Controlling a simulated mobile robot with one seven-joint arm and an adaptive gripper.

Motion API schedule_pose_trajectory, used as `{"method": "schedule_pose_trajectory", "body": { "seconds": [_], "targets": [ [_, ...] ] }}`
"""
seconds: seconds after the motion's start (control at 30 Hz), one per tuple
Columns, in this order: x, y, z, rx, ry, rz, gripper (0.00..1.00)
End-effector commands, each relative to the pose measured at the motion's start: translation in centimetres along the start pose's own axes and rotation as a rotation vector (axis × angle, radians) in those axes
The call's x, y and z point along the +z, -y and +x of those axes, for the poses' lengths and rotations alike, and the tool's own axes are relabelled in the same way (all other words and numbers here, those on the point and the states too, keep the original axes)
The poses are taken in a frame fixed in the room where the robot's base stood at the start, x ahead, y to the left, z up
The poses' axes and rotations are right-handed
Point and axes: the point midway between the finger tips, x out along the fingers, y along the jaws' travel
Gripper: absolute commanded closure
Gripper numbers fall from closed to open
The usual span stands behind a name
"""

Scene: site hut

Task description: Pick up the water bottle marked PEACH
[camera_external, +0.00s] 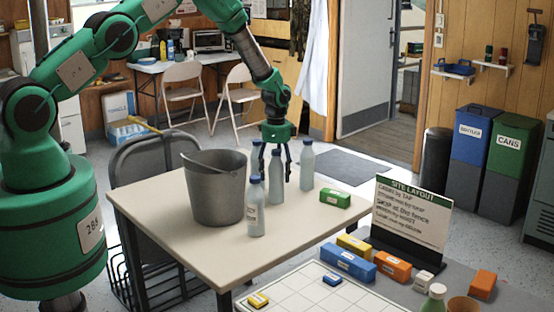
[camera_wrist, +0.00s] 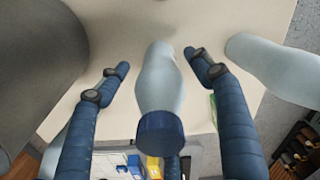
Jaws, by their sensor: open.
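Several pale bottles with blue caps stand upright on the table (camera_external: 160,205): a front bottle (camera_external: 256,215), a middle bottle (camera_external: 276,185), a right bottle (camera_external: 307,167) and one partly hidden behind (camera_external: 256,158). The front bottle has a small label; I cannot read PEACH on any bottle. My gripper (camera_external: 275,174) points down with its fingers around the middle bottle's upper part. In the wrist view my open gripper (camera_wrist: 157,61) has a blue-capped bottle (camera_wrist: 160,82) between its fingers, with gaps on both sides. Another bottle (camera_wrist: 275,65) lies to the right in that view.
A grey bucket (camera_external: 215,198) stands close left of the bottles; it also fills the wrist view's left side (camera_wrist: 35,60). A green box (camera_external: 335,197) lies at the table's right edge. A sign (camera_external: 411,220) and several coloured boxes stand in front. The table's front left is clear.

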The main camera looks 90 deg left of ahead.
Motion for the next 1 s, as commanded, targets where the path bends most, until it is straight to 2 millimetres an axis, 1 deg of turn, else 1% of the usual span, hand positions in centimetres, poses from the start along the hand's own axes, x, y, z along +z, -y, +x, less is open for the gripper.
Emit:
{"method": "schedule_pose_trajectory", "body": {
  "seconds": [0.17,0.2,0.37,0.4,0.5,0.8,1.0],
  "targets": [
    [0.0,0.0,0.0,0.0,0.0,0.0,0.34],
    [0.0,0.0,0.0,0.0,0.0,0.0,0.42],
    [0.0,0.0,0.0,0.0,0.0,0.0,0.74],
    [0.0,0.0,0.0,0.0,0.0,0.0,0.82],
    [0.0,0.1,-0.1,-0.001,-0.001,0.0,1.0],
    [0.0,0.0,-0.2,-0.001,-0.001,0.0,1.0],
    [-0.1,0.1,-1.1,-0.001,-0.001,0.0,1.0]
  ]
}}
